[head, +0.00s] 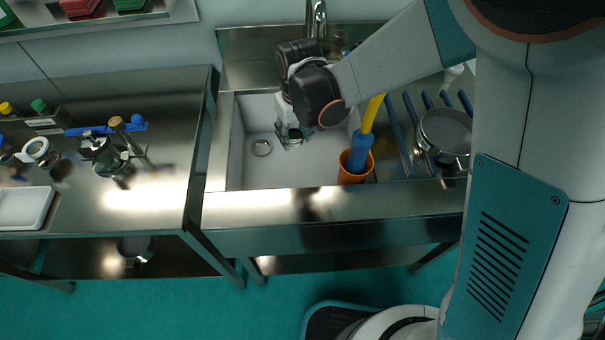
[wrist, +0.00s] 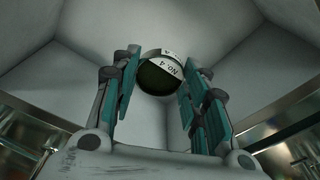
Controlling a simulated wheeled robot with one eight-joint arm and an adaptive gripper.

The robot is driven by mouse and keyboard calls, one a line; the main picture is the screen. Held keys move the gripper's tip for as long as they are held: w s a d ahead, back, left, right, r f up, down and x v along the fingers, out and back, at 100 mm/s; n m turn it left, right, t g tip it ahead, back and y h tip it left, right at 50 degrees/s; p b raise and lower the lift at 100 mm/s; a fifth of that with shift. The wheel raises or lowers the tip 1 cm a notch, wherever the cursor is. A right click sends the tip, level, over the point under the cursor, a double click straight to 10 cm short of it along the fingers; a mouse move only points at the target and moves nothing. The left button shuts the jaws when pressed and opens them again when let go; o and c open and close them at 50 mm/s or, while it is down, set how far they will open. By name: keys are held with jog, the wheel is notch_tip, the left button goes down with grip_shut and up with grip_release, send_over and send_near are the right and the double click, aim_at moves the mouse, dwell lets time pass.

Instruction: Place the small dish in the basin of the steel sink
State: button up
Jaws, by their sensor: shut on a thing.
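The steel sink (head: 215,180) has a pale grey basin (head: 250,178) with a round drain (head: 261,147) in its floor. My gripper (head: 291,139) reaches down inside the basin outline, right of the drain. In the wrist view the small dish (wrist: 158,78) is round, dark inside, with a pale band labelled "No. 4". It sits between my two teal-padded fingers, which are shut on it. In the head view the dish (head: 295,133) is small and partly hidden by the fingers. I cannot tell its height above the basin floor.
An orange cup (head: 355,178) with a blue-and-yellow handled tool stands at the basin's right side. Blue rack bars (head: 403,135) and a round metal pan (head: 446,131) lie further right. The faucet (head: 316,18) is behind. The left bench holds several instruments and a white tray (head: 24,207).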

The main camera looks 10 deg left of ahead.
aim_at(296, 176)
notch_tip(296, 176, down, 18)
jog(key=b, duration=0.6)
jog(key=shift+w+f+b, duration=0.1)
jog(key=shift+f+b, duration=0.1)
jog(key=shift+b, duration=0.1)
jog(key=shift+r, duration=0.1)
jog(key=o, duration=1)
notch_tip(296, 176, up, 12)
jog(key=s+d+p, duration=0.1)
jog(key=p, duration=0.3)
jog(key=shift+s+p, duration=0.15)
jog(key=shift+p, duration=0.2)
